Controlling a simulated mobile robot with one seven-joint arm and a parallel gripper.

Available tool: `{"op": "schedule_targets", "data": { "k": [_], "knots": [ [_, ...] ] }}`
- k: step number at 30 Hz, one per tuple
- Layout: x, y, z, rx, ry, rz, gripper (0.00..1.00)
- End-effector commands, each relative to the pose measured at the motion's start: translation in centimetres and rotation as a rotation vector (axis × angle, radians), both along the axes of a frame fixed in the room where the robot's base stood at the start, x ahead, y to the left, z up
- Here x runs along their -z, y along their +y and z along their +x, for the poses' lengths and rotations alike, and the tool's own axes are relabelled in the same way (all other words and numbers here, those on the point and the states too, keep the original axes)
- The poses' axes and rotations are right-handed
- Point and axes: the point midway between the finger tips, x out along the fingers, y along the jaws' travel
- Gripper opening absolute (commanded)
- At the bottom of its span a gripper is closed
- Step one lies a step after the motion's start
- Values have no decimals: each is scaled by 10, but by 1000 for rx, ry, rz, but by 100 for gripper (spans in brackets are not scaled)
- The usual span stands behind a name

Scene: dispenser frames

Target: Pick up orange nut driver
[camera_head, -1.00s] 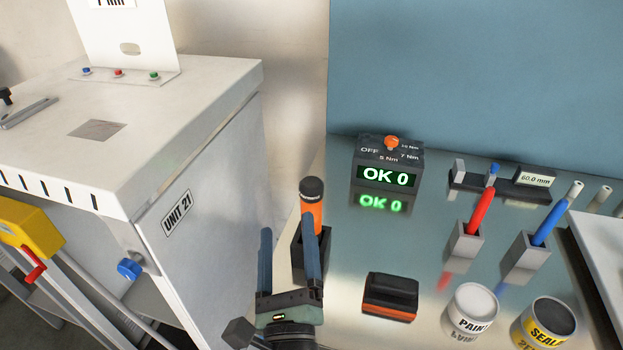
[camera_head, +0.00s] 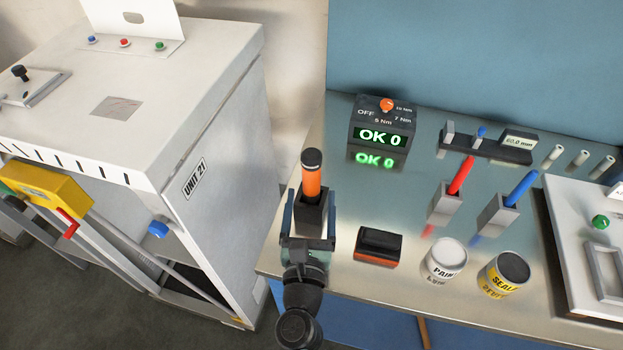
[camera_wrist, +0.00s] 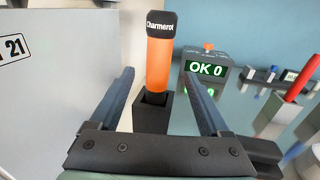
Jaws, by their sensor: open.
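The orange nut driver (camera_head: 312,183) has an orange handle with a black end cap. It stands upright in a black square holder (camera_head: 311,214) near the left edge of the metal bench. My gripper (camera_head: 310,208) is open in front of it, its two blue fingers spread to either side of the holder. In the wrist view the nut driver (camera_wrist: 159,65) rises between the two fingers of my gripper (camera_wrist: 160,85), and I see no finger touching it. Its lower end is hidden in the holder.
An "OK 0" box with an orange knob (camera_head: 380,125) stands behind right. A black and orange block (camera_head: 378,246), a paint can (camera_head: 445,260) and a sealant can (camera_head: 504,273) are to the right. Red and blue markers stand in holders. A white cabinet (camera_head: 200,150) is left.

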Motion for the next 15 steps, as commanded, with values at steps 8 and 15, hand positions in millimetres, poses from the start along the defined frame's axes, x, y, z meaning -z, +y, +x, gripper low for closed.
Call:
{"op": "schedule_targets", "data": {
  "k": [8,15],
  "knots": [
    [4,0,19,0,-1,-2,80],
    [12,-1,51,0,-1,-1,80]
  ]
}}
